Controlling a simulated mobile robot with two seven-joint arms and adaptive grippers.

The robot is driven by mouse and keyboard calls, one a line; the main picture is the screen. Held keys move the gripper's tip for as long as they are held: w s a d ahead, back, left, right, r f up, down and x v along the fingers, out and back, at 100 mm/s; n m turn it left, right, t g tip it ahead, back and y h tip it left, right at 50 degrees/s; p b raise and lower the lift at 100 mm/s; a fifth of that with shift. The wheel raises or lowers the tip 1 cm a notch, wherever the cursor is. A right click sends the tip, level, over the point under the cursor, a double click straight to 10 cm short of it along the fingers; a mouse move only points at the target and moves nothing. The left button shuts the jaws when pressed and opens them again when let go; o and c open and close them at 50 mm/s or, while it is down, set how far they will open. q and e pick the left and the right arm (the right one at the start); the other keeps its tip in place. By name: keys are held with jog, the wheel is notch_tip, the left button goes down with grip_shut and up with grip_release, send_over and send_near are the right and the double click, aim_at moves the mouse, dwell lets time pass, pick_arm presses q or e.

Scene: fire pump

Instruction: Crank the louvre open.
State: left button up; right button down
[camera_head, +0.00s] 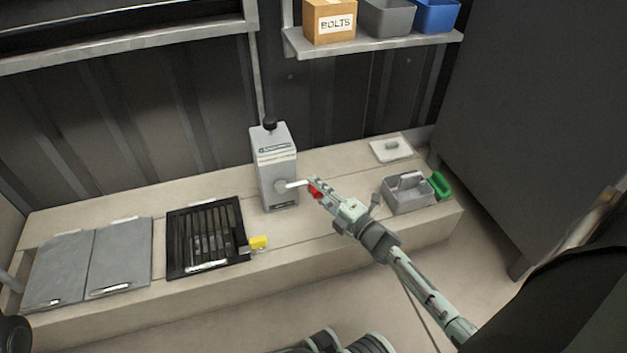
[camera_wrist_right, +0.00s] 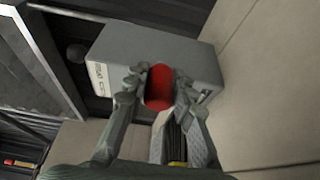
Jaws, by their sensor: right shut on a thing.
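A grey crank box (camera_head: 274,175) stands upright on the bench against the wall, with a black knob on top. A light crank arm (camera_head: 296,184) comes out of the hub on its front and ends in a red grip (camera_head: 315,188). My right gripper (camera_head: 318,191) is shut on the red grip (camera_wrist_right: 159,88), one finger on each side of it in the wrist view. The box (camera_wrist_right: 150,55) fills the middle behind it. A black slatted panel (camera_head: 208,236) lies on the bench left of the box. I cannot tell whether it is the louvre. My left gripper is not in view.
Two grey flaps (camera_head: 120,255) lie at the bench's left end. A grey bin (camera_head: 405,196) and a green piece (camera_head: 439,184) are right of my gripper. A shelf (camera_head: 380,43) hangs above.

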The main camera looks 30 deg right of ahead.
jog(key=shift+s+a+f, duration=0.25)
jog(key=shift+a+f, duration=0.15)
jog(key=shift+a, duration=0.05)
jog(key=c, duration=1.3)
grip_release()
jog(key=shift+c, duration=0.2)
jog(key=shift+o, duration=0.4)
jog(key=shift+w+d+r, duration=0.1)
jog(key=shift+d+r, duration=0.05)
jog(key=shift+r, duration=0.05)
jog(key=s+d, duration=0.2)
jog(key=s, duration=1)
jog(key=shift+w, duration=0.1)
